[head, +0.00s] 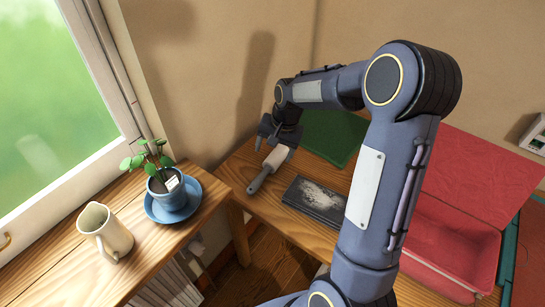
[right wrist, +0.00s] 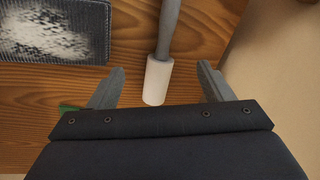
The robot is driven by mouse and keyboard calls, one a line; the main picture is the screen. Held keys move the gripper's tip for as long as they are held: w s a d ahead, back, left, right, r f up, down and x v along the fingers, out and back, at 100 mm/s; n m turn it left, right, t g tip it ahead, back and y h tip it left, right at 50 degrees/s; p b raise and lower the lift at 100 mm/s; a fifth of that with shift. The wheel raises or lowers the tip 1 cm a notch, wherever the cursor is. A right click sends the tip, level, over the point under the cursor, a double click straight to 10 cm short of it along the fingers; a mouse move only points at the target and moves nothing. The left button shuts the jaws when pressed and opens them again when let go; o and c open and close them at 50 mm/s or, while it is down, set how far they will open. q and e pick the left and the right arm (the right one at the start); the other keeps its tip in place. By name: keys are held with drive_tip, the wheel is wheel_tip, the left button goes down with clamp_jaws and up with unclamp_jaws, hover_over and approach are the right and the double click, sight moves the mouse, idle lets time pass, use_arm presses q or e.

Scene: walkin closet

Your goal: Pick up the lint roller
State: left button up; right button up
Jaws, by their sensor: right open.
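The lint roller (head: 258,183) lies on the wooden tabletop (head: 283,218), its grey handle toward the front left and its white roll toward the back right. It also shows in the right wrist view (right wrist: 157,80), with the white roll between the two fingers and the handle extending beyond them. My right gripper (head: 274,144) is open at the roll end, with a finger on each side. In the right wrist view my right gripper (right wrist: 161,70) has visible gaps on both sides of the roll. The gripper body partly hides the roll in the head view. My left gripper is not in view.
A dark flat pad with whitish fuzz (head: 314,199) lies just right of the roller. A green flat item (head: 333,136) lies behind. A red open box (head: 450,240) stands at the right. A potted plant (head: 167,188) and cream jug (head: 104,232) stand on the left surface.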

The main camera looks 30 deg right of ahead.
sight(269, 164)
drive_tip(key=shift+m+g, duration=0.3)
drive_tip(key=shift+m, duration=0.2)
drive_tip(key=w+f+p, duration=0.1)
drive_tip(key=f, duration=0.3)
drive_tip(key=w+f, duration=0.2)
drive_tip(key=f, duration=0.2)
drive_tip(key=w+d+f+p, duration=0.1)
drive_tip(key=f, duration=0.3)
drive_tip(key=shift+w+f+p, duration=0.1)
drive_tip(key=shift+w+p, duration=0.15)
drive_tip(key=shift+p, duration=0.05)
drive_tip(key=shift+c, duration=0.4)
drive_tip(key=c, duration=1)
drive_tip(key=shift+r+h, duration=0.2)
drive_tip(key=shift+h, duration=0.1)
drive_tip(key=shift+c, duration=0.2)
